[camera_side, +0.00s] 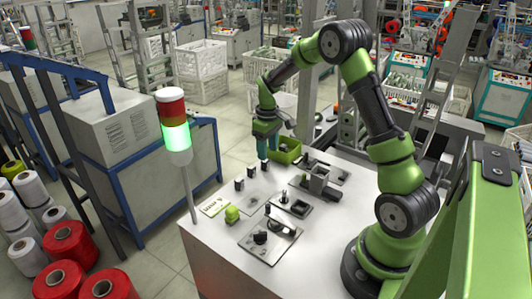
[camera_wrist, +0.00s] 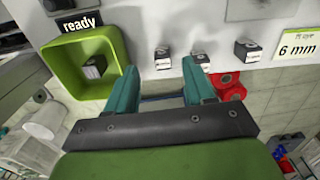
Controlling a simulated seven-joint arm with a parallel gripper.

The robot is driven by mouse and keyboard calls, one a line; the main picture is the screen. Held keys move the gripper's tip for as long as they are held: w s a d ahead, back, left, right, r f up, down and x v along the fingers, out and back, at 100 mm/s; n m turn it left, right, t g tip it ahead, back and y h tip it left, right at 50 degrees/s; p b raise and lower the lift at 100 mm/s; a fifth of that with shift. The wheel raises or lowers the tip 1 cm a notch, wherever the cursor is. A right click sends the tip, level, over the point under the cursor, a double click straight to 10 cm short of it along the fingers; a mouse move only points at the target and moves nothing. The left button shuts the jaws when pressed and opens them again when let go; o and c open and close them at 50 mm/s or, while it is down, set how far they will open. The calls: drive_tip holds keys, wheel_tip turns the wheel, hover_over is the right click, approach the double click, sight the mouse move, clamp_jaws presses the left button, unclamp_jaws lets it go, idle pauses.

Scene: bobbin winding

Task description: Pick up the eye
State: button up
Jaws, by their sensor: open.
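Small dark blocks with white faces, likely the eyes, stand in a row near the table edge. In the wrist view one is at the right (camera_wrist: 247,51), one partly behind the right finger (camera_wrist: 201,58), and one between the fingertips (camera_wrist: 163,58). In the side view two show, a nearer block (camera_side: 239,184) and a farther block (camera_side: 251,171). Another block (camera_wrist: 95,66) lies in the green bin. My gripper (camera_wrist: 160,68) is open and empty, above the row's bin end; it also shows in the side view (camera_side: 264,161), pointing down.
The green bin (camera_wrist: 57,63) labelled "ready" is left of my fingers; it also shows in the side view (camera_side: 289,156). A card (camera_wrist: 295,42) reading "eye 6 mm" lies at the row's other end. A fixture plate (camera_side: 268,250) and dark fixtures (camera_side: 318,185) occupy the white table (camera_side: 205,250).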

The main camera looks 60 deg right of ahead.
sight(266, 162)
wheel_tip(266, 162, down, 6)
drive_tip(key=shift+w+a+r, duration=0.1)
drive_tip(key=shift+a+r, duration=0.05)
drive_tip(key=shift+r, duration=0.05)
drive_tip(key=shift+c, duration=0.4)
clamp_jaws()
